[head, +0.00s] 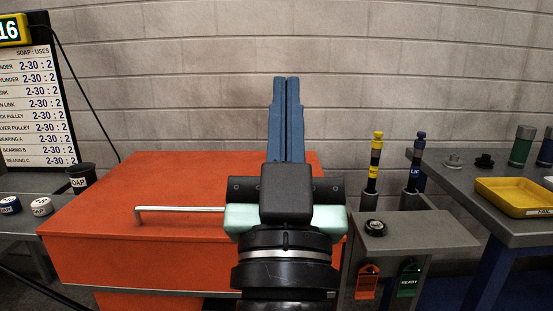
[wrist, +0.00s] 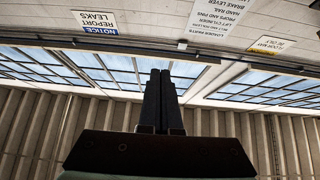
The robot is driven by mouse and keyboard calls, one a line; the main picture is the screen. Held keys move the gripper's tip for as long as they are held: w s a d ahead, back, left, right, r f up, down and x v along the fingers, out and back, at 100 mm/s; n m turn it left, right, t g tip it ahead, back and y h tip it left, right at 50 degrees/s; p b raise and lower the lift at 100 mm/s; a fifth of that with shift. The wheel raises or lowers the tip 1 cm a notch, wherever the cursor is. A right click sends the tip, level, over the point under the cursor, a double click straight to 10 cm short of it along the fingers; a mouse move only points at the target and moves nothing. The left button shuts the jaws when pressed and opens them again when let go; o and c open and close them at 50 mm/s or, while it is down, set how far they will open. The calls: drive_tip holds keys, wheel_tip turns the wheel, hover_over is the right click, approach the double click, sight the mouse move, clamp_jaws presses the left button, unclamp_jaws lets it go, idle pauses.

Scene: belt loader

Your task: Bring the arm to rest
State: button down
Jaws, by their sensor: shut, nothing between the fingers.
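My gripper (head: 286,82) stands upright in the middle of the head view, its two long blue fingers pressed together with nothing between them. Behind it, lower down, is an orange chest (head: 120,205) with a silver handle; my arm hides part of its right side. In the wrist view my gripper (wrist: 160,74) shows as two dark fingers side by side, shut, in front of a wall with windows and signs. The fingers touch nothing that I can see.
A grey stand (head: 425,229) at right holds yellow-topped (head: 376,150) and blue-topped (head: 418,155) tools. A yellow tray (head: 512,195) lies on the right table. A black soap cup (head: 82,176) and round tins (head: 41,206) are at left. A sign board (head: 45,100) stands at far left.

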drive_tip(key=s+r+t+y, duration=0.1)
drive_tip(key=s+r+t, duration=0.1)
drive_tip(key=s+r, duration=0.55)
wheel_tip(320, 180, up, 25)
drive_tip(key=a+p, duration=0.1)
drive_tip(key=p, duration=2.4)
drive_tip(key=shift+w, duration=0.35)
drive_tip(key=shift+r, duration=0.1)
